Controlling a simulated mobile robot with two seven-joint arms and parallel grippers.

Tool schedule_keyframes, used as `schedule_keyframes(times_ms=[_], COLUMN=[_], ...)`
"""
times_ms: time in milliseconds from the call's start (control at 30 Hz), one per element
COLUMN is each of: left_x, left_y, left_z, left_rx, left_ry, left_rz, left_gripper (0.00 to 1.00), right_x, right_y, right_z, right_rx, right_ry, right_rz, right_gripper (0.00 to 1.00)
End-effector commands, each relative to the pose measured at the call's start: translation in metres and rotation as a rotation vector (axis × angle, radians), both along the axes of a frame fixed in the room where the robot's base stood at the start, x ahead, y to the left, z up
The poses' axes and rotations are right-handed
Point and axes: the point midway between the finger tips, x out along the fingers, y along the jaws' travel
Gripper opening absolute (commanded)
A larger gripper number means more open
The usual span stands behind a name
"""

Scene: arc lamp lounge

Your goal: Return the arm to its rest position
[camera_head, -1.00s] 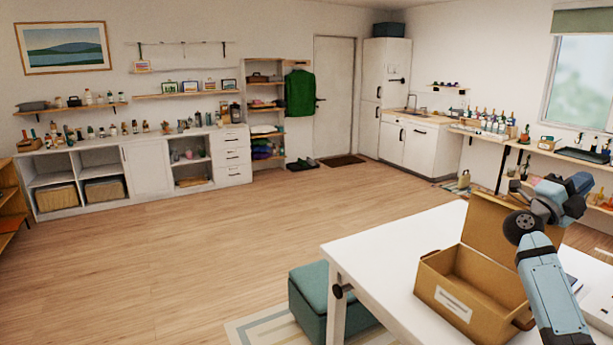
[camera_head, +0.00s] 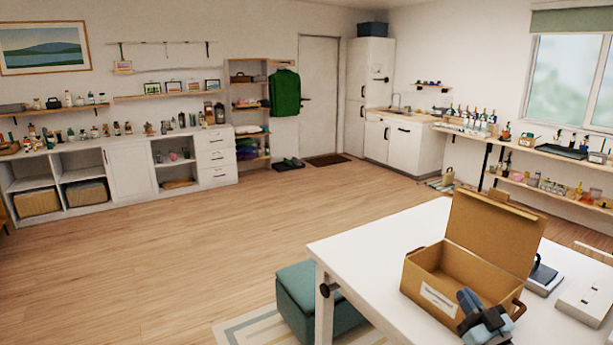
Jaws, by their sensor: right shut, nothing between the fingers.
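My right gripper (camera_head: 476,310) shows at the bottom right of the head view, in front of the cardboard box (camera_head: 425,274) and overlapping its lower front corner. It is shut with nothing between its fingers. Only the gripper and a bit of the wrist show; the rest of the arm is below the picture. I cannot tell if it touches the box. My left gripper is not in view.
The box stands open and looks empty on a white table (camera_head: 373,247), its lid raised at the back. A dark device (camera_head: 543,277) and a white one (camera_head: 587,300) lie to its right. A teal ottoman (camera_head: 296,287) stands left of the table. The wooden floor (camera_head: 190,260) beyond is clear.

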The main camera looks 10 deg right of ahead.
Motion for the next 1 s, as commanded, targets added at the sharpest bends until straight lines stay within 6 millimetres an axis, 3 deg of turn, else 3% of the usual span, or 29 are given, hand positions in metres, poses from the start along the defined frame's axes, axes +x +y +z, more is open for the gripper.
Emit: schedule_keyframes(times_ms=[33, 200, 400, 733, 1000], left_x=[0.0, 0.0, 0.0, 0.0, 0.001], left_y=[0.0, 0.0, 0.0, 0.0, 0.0], left_z=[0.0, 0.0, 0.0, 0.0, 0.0], left_rx=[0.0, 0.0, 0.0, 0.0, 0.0], left_ry=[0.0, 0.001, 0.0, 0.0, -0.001], left_rz=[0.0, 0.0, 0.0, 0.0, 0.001], left_gripper=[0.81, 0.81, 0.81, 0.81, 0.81], right_x=[-0.017, -0.085, -0.166, -0.278, -0.271], right_y=[0.016, 0.062, 0.089, 0.107, 0.165], right_z=[-0.034, -0.135, -0.213, -0.278, -0.276], right_rx=[-0.047, -0.206, -0.354, -0.524, -0.308], right_ry=[0.098, 0.414, 0.692, 0.997, 0.984], right_rz=[0.032, 0.118, 0.162, 0.172, 0.144], right_gripper=[0.0, 0.0, 0.0, 0.0, 0.0])
